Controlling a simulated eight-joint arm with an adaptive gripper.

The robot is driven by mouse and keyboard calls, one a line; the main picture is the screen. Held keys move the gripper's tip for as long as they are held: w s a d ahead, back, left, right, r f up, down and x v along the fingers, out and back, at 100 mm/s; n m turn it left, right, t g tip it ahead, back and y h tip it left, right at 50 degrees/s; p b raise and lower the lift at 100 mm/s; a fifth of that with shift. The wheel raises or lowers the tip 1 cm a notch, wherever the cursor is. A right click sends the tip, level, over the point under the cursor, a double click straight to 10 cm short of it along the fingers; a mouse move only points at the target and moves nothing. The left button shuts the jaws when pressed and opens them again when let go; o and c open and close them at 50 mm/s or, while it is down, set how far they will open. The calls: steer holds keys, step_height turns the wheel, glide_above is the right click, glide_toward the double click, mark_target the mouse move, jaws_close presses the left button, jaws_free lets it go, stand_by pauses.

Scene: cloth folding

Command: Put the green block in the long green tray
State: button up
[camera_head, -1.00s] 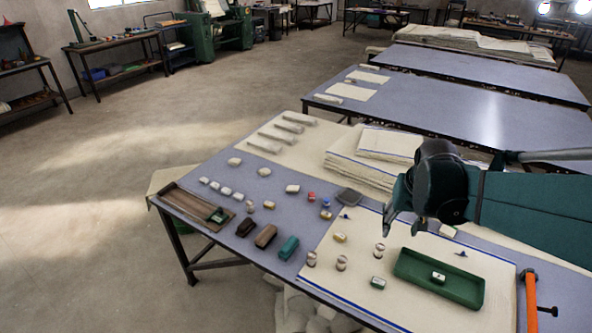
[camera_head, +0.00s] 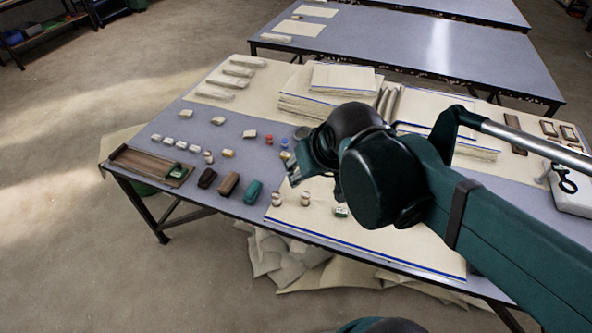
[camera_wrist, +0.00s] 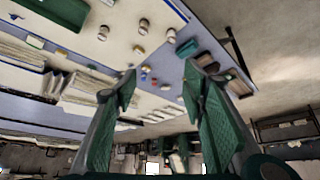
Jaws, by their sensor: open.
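A dark green block (camera_head: 252,192) lies at the front table edge, at the right end of a row with two darker blocks. It also shows in the wrist view (camera_wrist: 187,47). A small green-and-white piece (camera_head: 341,212) lies on the cream cloth, and a similar one (camera_head: 175,172) lies in the brown tray. The long green tray (camera_wrist: 58,16) shows at the top left of the wrist view; in the head view my arm hides it. My gripper (camera_wrist: 160,70) is open and empty above the table, right of the dark green block in the head view.
A brown wooden tray (camera_head: 128,158) sits at the table's left corner. Brown (camera_head: 228,184) and near-black (camera_head: 207,178) blocks lie beside the green one. Several small pieces are scattered behind them. Folded cloth stacks (camera_head: 330,88) stand at the back. Bare tabletop shows between the pieces.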

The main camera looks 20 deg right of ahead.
steer(key=shift+s+a+r+n+t, duration=0.2)
steer(key=shift+s+a, duration=0.2)
steer(key=shift+a, duration=0.35)
steer(key=shift+s+a+r+n+t, duration=0.1)
steer(key=shift+s+a+n+t, duration=0.1)
steer(key=shift+s+a, duration=0.4)
steer(key=shift+w+a, duration=0.15)
steer(key=shift+w, duration=0.05)
